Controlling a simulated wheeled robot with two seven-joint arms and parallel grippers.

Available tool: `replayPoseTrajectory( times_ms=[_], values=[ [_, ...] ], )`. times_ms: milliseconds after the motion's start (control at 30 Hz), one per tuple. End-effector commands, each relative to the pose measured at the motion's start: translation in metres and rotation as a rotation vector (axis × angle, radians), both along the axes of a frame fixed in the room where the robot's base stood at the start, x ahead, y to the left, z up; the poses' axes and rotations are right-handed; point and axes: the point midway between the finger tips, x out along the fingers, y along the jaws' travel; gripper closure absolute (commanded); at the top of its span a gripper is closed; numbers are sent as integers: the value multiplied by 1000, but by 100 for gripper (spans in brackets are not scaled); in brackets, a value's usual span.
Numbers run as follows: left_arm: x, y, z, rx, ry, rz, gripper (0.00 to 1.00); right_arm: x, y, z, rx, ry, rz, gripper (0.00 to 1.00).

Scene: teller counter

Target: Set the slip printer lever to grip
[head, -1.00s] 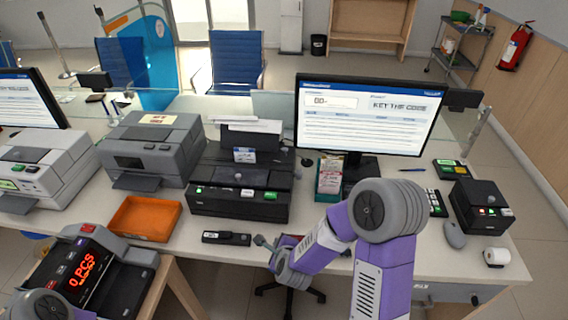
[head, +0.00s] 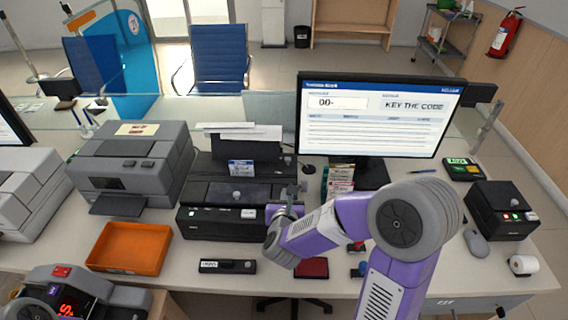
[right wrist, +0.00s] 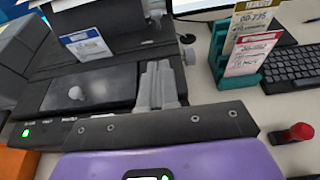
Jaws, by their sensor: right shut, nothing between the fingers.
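The black slip printer (head: 222,222) stands on the counter left of the monitor, with a paper sheet at its top and a blue-and-white label. It also fills the left of the right wrist view (right wrist: 95,90). My right gripper (head: 291,191) is shut and empty at the printer's right front corner. Its grey fingers (right wrist: 158,84) lie close to the printer's right end; contact cannot be told. My left gripper is out of view.
A card holder (right wrist: 232,62) with slips stands right of the printer. A red-topped stamp (right wrist: 300,133) lies nearer. The monitor (head: 375,115) stands behind.

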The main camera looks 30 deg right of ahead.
Motion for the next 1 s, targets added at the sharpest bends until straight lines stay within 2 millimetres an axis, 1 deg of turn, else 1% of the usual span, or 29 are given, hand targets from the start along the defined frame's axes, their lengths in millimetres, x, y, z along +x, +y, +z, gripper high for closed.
replayPoseTrajectory(
  times_ms=[167, 267, 367, 733, 800, 1000],
  values=[
    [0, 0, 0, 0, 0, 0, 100, 2, -1, -1, 0, 1, 0, 100],
    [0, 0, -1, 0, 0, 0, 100, 8, -5, -4, -1, 3, 1, 100],
    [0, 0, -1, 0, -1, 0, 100, 19, -13, -10, -1, 4, -1, 100],
    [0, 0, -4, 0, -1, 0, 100, 82, -51, -35, -1, 3, 0, 100],
    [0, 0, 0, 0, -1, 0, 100, 92, -56, -26, -2, -1, 0, 100],
    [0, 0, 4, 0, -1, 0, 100, 108, -66, -17, -2, 1, 2, 100]
  ],
)
